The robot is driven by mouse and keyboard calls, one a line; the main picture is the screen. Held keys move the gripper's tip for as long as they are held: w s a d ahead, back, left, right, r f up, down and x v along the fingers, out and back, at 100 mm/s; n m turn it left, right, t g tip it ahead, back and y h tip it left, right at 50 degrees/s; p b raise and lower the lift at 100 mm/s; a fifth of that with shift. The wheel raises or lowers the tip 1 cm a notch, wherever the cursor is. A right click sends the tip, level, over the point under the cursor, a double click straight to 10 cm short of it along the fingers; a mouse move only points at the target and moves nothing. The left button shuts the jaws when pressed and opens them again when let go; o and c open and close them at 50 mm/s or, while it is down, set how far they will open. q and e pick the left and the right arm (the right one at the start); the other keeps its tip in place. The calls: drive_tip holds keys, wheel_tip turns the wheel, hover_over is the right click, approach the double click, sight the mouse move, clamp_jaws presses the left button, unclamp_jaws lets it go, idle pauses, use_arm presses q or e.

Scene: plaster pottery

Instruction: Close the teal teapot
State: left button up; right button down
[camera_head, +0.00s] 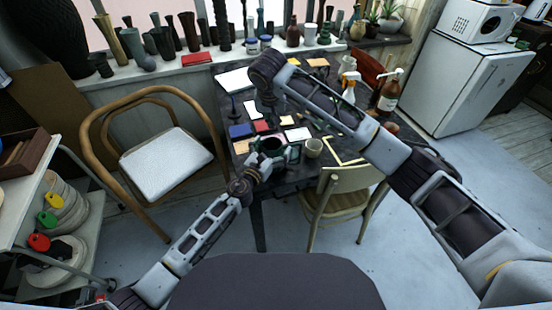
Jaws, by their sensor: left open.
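The dark teal teapot (272,144) stands near the front edge of the dark table, and its round top looks like a dark opening. My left gripper (270,158) is open at the near side of the teapot, with its fingers close to the body; I cannot tell whether they touch it. My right gripper (268,106) hangs pointing down over the table behind the teapot; its fingers are too small and dark to read. I cannot pick out the teapot's lid.
Spray bottle (349,88), brown pump bottle (389,92) and several small boxes and cards crowd the table. A wooden chair (340,192) is at its front, an armchair (165,160) at left.

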use_arm(q)
drive_tip(key=shift+c, duration=0.4)
drive_tip(key=c, duration=1)
use_arm(e)
drive_tip(key=s+a+r, duration=0.3)
drive_tip(key=r, duration=0.4)
drive_tip(key=s+a+r, duration=0.3)
drive_tip(key=r, duration=0.5)
drive_tip(key=shift+a+r, duration=0.15)
drive_tip(key=shift+a, duration=0.25)
drive_tip(key=shift+r, duration=0.15)
drive_tip(key=s+a+r, duration=0.3)
drive_tip(key=r, duration=0.3)
drive_tip(key=s+a+r, duration=0.2)
drive_tip(key=a+r, duration=0.1)
drive_tip(key=r, duration=0.4)
drive_tip(key=shift+s+a, duration=0.4)
idle(2.8)
